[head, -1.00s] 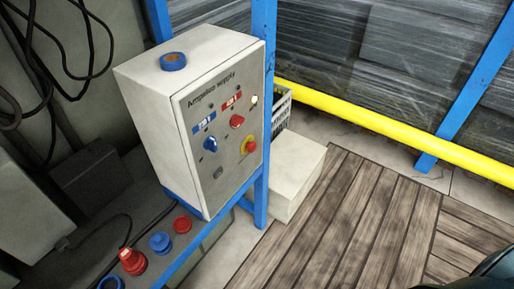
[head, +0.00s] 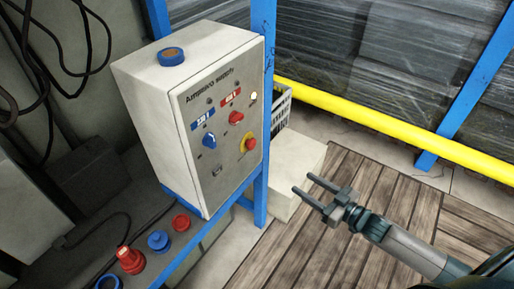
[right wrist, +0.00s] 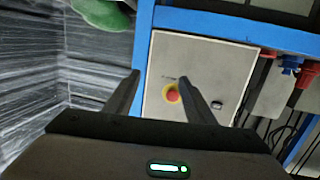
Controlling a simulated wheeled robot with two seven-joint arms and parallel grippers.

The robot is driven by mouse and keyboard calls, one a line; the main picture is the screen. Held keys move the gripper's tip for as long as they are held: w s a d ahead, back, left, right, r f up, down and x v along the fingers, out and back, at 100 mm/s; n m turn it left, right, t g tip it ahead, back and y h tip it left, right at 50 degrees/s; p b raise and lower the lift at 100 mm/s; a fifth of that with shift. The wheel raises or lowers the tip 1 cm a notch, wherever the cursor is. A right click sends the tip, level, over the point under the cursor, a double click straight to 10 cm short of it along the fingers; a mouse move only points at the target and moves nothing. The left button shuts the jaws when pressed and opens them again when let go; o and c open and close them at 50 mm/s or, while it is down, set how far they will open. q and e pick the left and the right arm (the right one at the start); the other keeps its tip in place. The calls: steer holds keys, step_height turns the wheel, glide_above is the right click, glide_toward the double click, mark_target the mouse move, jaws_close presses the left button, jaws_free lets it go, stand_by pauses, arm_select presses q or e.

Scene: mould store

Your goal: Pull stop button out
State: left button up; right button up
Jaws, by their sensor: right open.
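The stop button (head: 249,143) is a red mushroom head on a yellow ring, low on the right of the front panel of a pale control box (head: 200,190). In the right wrist view the stop button (right wrist: 172,95) shows between the two fingers, beyond their tips. My right gripper (head: 302,183) is open and empty, in the air to the right of the box and apart from it. Its fingers point left toward the box. In the right wrist view the right gripper (right wrist: 158,78) has its fingers spread. My left gripper is not in view.
A blue knob (head: 210,141) and a red knob (head: 236,118) sit on the same panel. A blue frame post (head: 262,200) stands beside the box. A white block (head: 290,180) is on the floor behind it. Red and blue connectors (head: 158,241) lie below left. A yellow rail (head: 390,135) crosses behind.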

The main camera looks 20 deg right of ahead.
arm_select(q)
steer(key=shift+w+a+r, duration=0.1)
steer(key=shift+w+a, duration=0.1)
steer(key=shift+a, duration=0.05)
arm_select(e)
step_height(320, 180, up, 9)
steer(key=a+n+y, duration=0.2)
steer(key=y, duration=0.1)
steer(key=shift+s+f+g, duration=0.15)
steer(key=shift+s+g, duration=0.15)
steer(key=shift+s, duration=0.1)
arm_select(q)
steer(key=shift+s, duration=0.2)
arm_select(e)
steer(key=shift+w+a, duration=0.15)
steer(key=p, duration=0.2)
glide_toward(254, 146)
steer(key=x, duration=0.7)
steer(key=shift+w+a, duration=0.45)
steer(key=shift+w, duration=0.15)
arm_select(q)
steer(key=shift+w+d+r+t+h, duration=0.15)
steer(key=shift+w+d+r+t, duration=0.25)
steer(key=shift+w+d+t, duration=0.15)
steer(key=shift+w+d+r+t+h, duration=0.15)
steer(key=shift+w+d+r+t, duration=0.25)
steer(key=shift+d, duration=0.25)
arm_select(e)
steer(key=shift+w+a, duration=0.15)
steer(key=shift+c, duration=0.6)
